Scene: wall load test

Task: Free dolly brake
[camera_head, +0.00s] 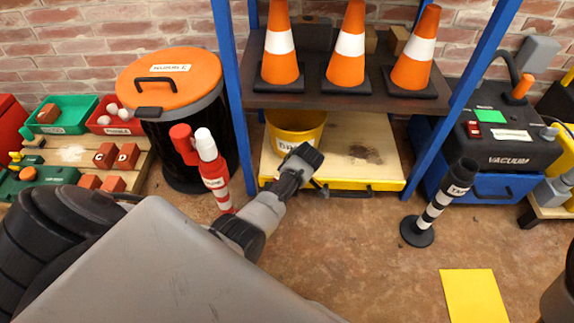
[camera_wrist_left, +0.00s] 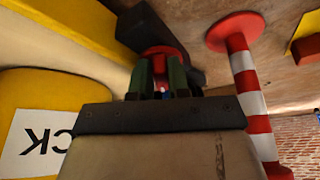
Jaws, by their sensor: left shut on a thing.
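The dolly is a pale wooden platform (camera_head: 378,125) with a yellow edge, low under the shelf; its yellow side also shows in the left wrist view (camera_wrist_left: 75,22). My left gripper (camera_head: 292,180) is at the dolly's front edge. In the left wrist view its green-sided fingers (camera_wrist_left: 162,76) are shut on a red part (camera_wrist_left: 154,52), which I take for the brake lever. A dark block (camera_wrist_left: 150,30) lies just behind that part. The fingers hide much of the lever, so its position is unclear.
A red-and-white post (camera_head: 213,172) stands close left of my left gripper, and a black-and-white post (camera_head: 440,203) stands to the right. A yellow bucket (camera_head: 296,127) sits on the dolly. Blue shelf uprights (camera_head: 433,130) flank it. A yellow floor patch (camera_head: 474,296) lies at front right.

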